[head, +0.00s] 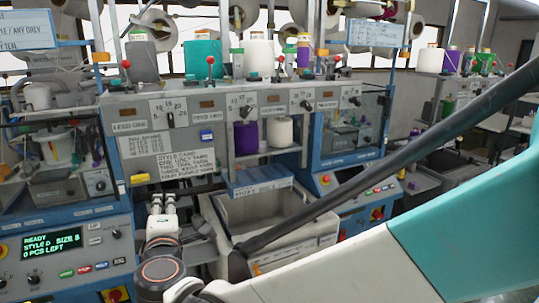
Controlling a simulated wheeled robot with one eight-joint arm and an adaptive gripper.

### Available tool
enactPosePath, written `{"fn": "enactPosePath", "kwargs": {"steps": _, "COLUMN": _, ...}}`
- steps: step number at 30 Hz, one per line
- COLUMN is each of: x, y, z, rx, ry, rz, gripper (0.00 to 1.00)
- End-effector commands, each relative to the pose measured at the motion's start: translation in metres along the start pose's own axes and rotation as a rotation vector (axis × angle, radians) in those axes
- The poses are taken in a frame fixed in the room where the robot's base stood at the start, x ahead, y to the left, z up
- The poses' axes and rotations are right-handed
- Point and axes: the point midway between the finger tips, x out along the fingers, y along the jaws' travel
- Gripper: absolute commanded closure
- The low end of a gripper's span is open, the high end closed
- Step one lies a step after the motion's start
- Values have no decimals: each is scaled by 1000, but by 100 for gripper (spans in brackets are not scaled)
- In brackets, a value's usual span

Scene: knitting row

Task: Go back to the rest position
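My gripper (162,197) is at the lower left of centre, in front of the grey knitting machine (140,178).
A grey bin (290,212) stands right of my gripper. A green display (50,245) on the left machine reads "READY", "STYLE D", "0 PCS LEFT". A purple cone (246,138) and a white cone (280,132) stand in the feed bay. Several cones stand on top.

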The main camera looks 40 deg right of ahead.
Motion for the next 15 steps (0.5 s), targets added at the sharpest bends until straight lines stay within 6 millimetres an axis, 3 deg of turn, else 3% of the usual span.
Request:
{"fn": "enactPosePath", "kwargs": {"steps": 3, "x": -9, "y": -39, "z": 46, "rx": 179, "ry": -96, "rz": -129, "gripper": 67}}
{"fn": "enactPosePath", "kwargs": {"steps": 7, "x": -29, "y": -82, "z": 82, "rx": 395, "ry": -200, "rz": -287, "gripper": 67}}
{"fn": "enactPosePath", "kwargs": {"steps": 12, "x": -70, "y": -141, "z": 109, "rx": 678, "ry": -317, "rz": -498, "gripper": 67}}
{"fn": "enactPosePath", "kwargs": {"steps": 15, "x": -97, "y": -170, "z": 113, "rx": 833, "ry": -369, "rz": -615, "gripper": 67}}
